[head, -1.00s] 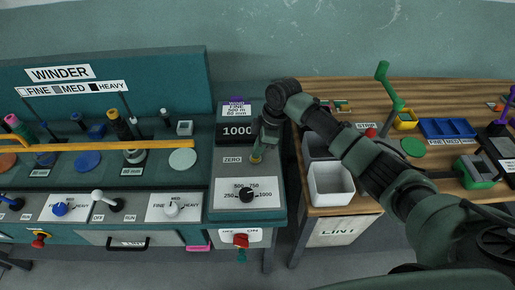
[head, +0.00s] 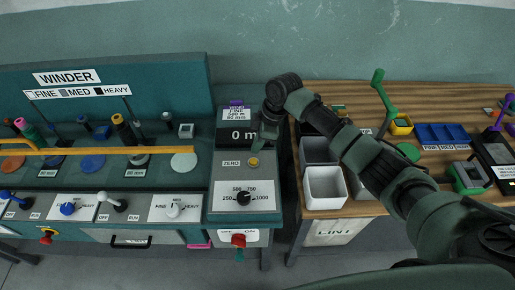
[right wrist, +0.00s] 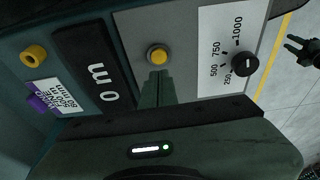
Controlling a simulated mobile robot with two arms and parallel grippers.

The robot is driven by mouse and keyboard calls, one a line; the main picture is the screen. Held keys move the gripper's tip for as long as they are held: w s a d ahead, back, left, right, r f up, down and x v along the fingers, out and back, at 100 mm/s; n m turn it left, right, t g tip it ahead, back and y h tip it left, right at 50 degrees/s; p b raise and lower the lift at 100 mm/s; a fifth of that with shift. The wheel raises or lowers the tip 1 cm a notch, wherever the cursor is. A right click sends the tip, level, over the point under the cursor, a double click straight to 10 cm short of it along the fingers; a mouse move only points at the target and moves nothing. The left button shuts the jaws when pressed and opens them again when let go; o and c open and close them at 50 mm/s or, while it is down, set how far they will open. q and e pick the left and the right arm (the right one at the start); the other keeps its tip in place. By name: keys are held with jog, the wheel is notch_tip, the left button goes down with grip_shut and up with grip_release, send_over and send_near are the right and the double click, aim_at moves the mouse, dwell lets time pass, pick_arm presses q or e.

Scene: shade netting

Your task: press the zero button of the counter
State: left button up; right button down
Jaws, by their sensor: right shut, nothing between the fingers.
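The counter is a grey box with a black display (head: 237,136) that reads 0 m, which also shows in the right wrist view (right wrist: 92,70). Its zero button (head: 253,162) is a round yellow button beside the ZERO label (head: 231,163). In the right wrist view the button (right wrist: 157,55) is in plain sight, just beyond my fingertips. My right gripper (head: 260,146) is shut and empty, pointing down just behind and above the button; a small gap seems to show between them. My left gripper is not in view.
A dial (head: 244,198) marked 250 to 1000 sits in front of the button. A red knob (head: 238,240) is on the front face. The winder bench with spools and levers lies left.

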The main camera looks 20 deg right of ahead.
jog(key=b+v, duration=0.1)
jog(key=v, duration=0.7)
dwell(0.4)
